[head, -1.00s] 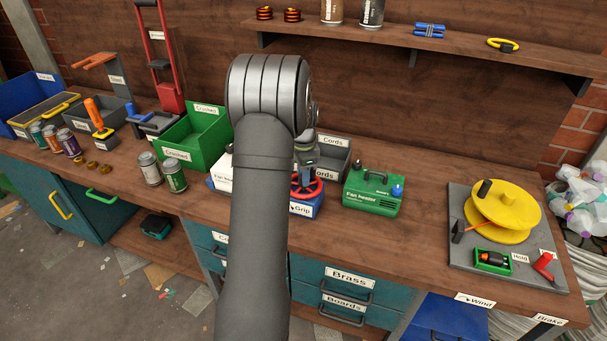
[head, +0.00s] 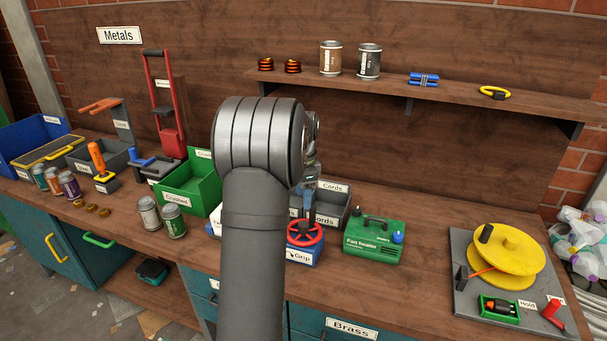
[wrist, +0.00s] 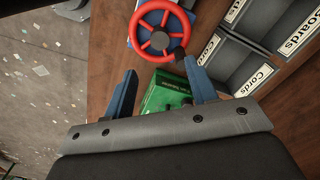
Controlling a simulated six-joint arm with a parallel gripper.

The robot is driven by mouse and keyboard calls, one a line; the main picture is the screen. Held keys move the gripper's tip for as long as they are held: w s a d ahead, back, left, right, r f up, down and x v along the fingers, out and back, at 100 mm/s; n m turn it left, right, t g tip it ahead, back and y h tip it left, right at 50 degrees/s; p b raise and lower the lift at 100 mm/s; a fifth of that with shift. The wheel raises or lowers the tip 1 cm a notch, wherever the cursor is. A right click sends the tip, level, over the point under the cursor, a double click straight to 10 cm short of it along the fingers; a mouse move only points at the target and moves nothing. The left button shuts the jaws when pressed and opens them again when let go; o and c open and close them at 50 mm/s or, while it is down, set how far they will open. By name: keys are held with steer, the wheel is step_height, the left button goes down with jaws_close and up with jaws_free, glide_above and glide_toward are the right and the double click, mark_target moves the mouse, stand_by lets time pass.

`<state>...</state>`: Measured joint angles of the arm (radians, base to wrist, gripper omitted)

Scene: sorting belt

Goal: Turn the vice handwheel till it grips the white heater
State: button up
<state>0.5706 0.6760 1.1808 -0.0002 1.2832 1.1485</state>
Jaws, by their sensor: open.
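The vice is a blue block (head: 297,256) with a "Grip" label and a red handwheel (head: 316,239) on its front. In the wrist view the red handwheel (wrist: 143,38) lies beyond my fingertips, not between them. My gripper (wrist: 161,66) is open and empty. In the head view it is partly hidden behind my own arm, above the handwheel. The white heater is almost wholly hidden behind my arm; only a small white piece (head: 209,228) shows left of it. I cannot tell how the vice jaws stand against it.
A green fan heater (head: 373,242) stands close right of the vice. A grey "Cords" bin (head: 328,208) is behind it, and a green "Crushed" bin (head: 190,187) and cans (head: 148,213) are to the left. A yellow reel (head: 508,255) stands far right. Bench between heater and reel is clear.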

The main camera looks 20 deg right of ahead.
step_height(320, 180, up, 7)
glide_above(303, 224)
steer(key=shift+r, duration=0.1)
stand_by(0.5)
step_height(303, 224, down, 18)
steer(key=shift+r, duration=0.2)
stand_by(0.4)
